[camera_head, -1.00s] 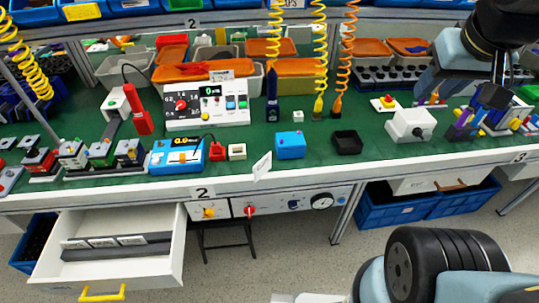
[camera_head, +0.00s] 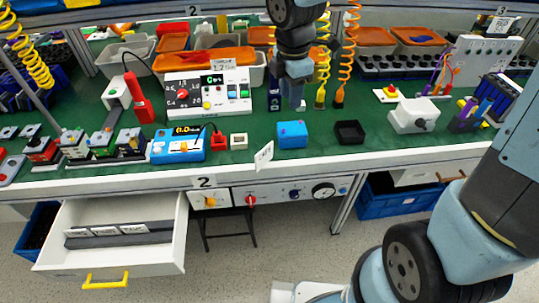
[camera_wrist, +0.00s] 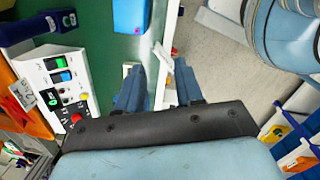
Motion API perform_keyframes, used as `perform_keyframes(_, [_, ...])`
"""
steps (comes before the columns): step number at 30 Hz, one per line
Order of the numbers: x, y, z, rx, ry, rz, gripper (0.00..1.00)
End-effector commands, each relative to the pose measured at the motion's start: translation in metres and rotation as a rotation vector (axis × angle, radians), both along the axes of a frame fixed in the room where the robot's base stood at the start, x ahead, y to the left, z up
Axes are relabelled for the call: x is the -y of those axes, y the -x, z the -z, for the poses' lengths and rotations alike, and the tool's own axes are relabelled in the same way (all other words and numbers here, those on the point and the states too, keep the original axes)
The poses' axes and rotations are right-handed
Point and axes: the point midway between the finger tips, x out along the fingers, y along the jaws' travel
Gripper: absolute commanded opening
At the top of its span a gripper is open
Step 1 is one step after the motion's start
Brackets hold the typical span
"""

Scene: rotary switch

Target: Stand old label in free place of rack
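A small white label (camera_head: 264,155) stands tilted at the bench's front edge in the head view. Its writing is too small to read. In the wrist view a white piece that seems to be this label (camera_wrist: 162,55) shows between the finger tips. My gripper (camera_head: 292,104) is above the bench, behind the blue box. In the wrist view my gripper (camera_wrist: 158,72) has its two fingers apart with nothing held. A dark rack (camera_head: 158,237) lies in the open drawer; three white labels stand in its left and middle part, and its right part looks bare.
The white drawer (camera_head: 60,265) is pulled out under the bench. Near the label are a blue box (camera_head: 292,134), a black tray (camera_head: 350,132), a small white frame (camera_head: 239,141) and a blue meter (camera_head: 178,146). A control panel (camera_head: 208,93) stands behind.

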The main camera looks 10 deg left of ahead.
Motion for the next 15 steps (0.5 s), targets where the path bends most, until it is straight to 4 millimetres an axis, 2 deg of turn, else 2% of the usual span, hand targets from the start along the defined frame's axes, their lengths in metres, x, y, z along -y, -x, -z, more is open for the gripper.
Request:
perform_keyframes(1, [-0.015, 0.001, 0.012, -0.024, 0.007, -0.093, 0.36])
perform_keyframes(6, [-0.049, 0.006, 0.038, -0.074, 0.016, -0.344, 0.36])
perform_keyframes(10, [-0.063, 0.010, 0.048, -0.094, 0.015, -0.446, 0.36])
perform_keyframes(15, [-0.068, 0.011, 0.062, -0.102, 0.015, -0.486, 0.36])
